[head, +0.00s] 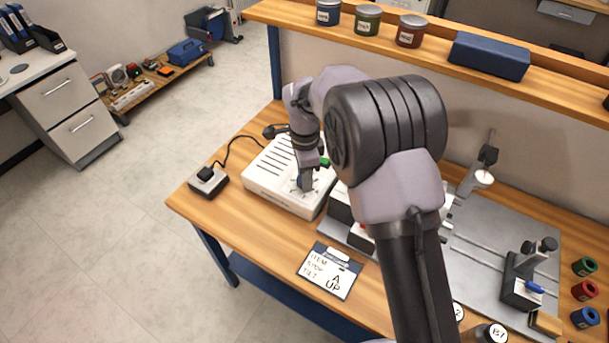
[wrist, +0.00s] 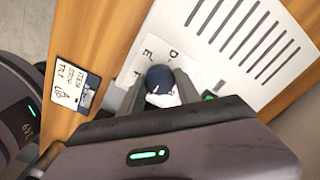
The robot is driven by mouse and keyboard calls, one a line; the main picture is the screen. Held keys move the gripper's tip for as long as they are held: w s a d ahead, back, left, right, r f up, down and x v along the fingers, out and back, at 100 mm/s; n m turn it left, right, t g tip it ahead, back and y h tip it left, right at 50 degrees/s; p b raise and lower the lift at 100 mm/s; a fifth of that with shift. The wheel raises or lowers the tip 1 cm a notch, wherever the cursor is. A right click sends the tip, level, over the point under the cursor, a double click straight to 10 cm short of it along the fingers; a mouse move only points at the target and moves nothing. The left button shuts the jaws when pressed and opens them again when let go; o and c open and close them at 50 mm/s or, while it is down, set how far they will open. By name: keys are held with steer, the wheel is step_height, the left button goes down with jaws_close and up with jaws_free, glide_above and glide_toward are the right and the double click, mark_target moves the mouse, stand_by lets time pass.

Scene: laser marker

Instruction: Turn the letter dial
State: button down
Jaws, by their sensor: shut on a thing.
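The letter dial is a round dark blue knob (wrist: 160,78) with a white part at its base, on the white slotted box (wrist: 205,55). Printed letters, which look like D, E and F, show to the left of the knob in the wrist view. My gripper (wrist: 160,88) is shut on the knob, one finger on each side. In the head view my gripper (head: 305,182) points down onto the top of the white box (head: 262,175), and my arm and fingers hide most of the dial. I cannot read which letter the dial points to.
A card (head: 330,270) reading item, stop, tilt, with A and UP, lies in front of the box. A small black switch box (head: 208,180) with a cable stands to the left. A grey fixture plate (head: 500,240) lies to the right. A shelf (head: 430,50) with tins runs behind.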

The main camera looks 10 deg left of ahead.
steer(key=c, duration=0.9)
jaws_free()
steer(key=shift+o, duration=0.2)
step_height(320, 180, up, 18)
steer(key=p, duration=0.6)
steer(key=shift+f, duration=0.25)
step_height(320, 180, up, 7)
steer(key=p, duration=0.6)
steer(key=shift+d, duration=0.1)
